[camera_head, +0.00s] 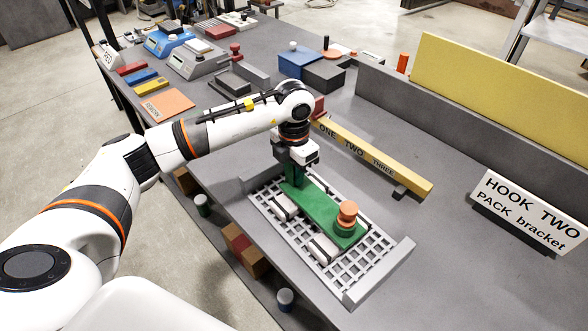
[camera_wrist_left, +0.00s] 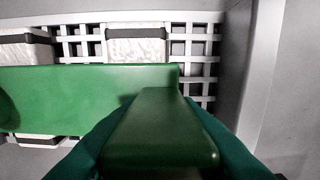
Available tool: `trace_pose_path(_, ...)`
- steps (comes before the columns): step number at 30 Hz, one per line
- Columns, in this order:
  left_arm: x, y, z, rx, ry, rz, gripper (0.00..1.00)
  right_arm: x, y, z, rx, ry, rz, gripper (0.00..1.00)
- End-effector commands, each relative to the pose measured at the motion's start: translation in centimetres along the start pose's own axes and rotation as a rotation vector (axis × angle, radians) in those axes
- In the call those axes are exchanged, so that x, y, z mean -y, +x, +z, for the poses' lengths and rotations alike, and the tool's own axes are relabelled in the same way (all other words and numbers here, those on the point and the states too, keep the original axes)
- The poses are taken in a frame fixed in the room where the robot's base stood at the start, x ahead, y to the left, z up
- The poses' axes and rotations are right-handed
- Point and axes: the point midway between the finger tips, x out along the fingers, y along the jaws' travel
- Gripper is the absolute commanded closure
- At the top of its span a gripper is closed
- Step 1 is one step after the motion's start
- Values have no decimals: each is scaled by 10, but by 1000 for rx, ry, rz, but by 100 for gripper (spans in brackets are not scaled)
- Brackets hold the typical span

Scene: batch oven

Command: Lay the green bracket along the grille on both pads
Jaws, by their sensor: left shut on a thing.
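The green bracket (camera_head: 315,207) is a long flat plate with a raised end, lying lengthwise over the grille (camera_head: 375,262). An orange stepped knob (camera_head: 347,213) stands on its near right end. My left gripper (camera_head: 293,172) is shut on the raised far end, which fills the lower middle of the left wrist view (camera_wrist_left: 160,130). White pads with dark edges show from under or beside the plate, one towards the far end (camera_head: 286,204) and one nearer (camera_head: 323,248). I cannot tell whether the plate touches both. My right gripper is out of view.
A yellow bar (camera_head: 375,160) lettered ONE TWO THREE lies behind the grille. A sign (camera_head: 528,212) reads HOOK TWO, PACK bracket. Blue (camera_head: 300,62) and dark boxes (camera_head: 324,75) stand farther back.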

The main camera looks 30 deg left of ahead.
Motion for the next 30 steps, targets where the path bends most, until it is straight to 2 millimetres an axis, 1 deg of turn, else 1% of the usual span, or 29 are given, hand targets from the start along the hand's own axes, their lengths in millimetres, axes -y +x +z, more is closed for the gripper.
trace_pose_path(23, 0, 11, 0, -1, 0, 0, 100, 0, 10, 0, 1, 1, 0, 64)
trace_pose_path(24, 0, 11, 0, -1, 0, 0, 69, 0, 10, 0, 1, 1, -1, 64)
trace_pose_path(28, 0, 11, 0, -1, 0, 0, 48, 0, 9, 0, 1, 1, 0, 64)
trace_pose_path(29, 0, 11, 0, -1, 0, 0, 46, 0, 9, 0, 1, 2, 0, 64)
trace_pose_path(30, 0, 11, 0, -1, 0, 0, 46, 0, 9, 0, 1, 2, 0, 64)
